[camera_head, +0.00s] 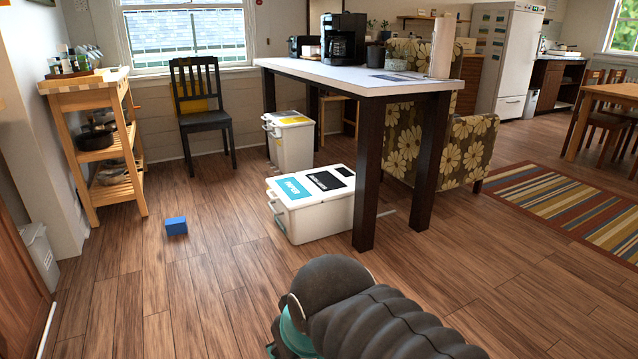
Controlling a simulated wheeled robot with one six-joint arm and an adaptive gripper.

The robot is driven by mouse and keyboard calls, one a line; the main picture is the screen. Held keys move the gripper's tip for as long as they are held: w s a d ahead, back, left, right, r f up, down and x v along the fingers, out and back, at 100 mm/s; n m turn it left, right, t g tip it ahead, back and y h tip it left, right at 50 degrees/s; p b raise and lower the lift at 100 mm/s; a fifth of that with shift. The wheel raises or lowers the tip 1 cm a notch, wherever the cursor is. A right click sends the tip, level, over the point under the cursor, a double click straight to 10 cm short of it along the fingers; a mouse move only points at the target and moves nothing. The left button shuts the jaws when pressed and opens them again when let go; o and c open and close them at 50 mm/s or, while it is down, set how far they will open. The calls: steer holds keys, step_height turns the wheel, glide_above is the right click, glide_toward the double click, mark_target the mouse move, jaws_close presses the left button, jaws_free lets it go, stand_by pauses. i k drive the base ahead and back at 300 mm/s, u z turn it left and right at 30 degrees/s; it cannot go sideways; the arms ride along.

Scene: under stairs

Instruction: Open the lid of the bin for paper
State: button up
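A low white bin (317,219) stands on the floor at the left end of the tall table. Its top carries a blue label (292,188) that seems to read "PAPER" and a black label (325,181) with small text I cannot read. The lid on the blue-label side looks shut, and handle-like parts show on the bin's left end. A second white bin (293,146) with yellow and dark labels stands behind it. Dark parts of my arm show at the bottom, in front of the bins. My gripper's fingers are not visible.
The tall table's dark legs (367,172) stand close to the low bin's right side. A blue box (176,226) lies on the floor to the left. A dark chair (204,110) and wooden cart (98,140) stand farther back. The floor left of the bin is mostly clear.

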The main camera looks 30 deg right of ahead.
mark_target(292, 191)
steer(key=z, duration=0.25)
steer(key=i, duration=2.05)
steer(key=z, duration=0.45)
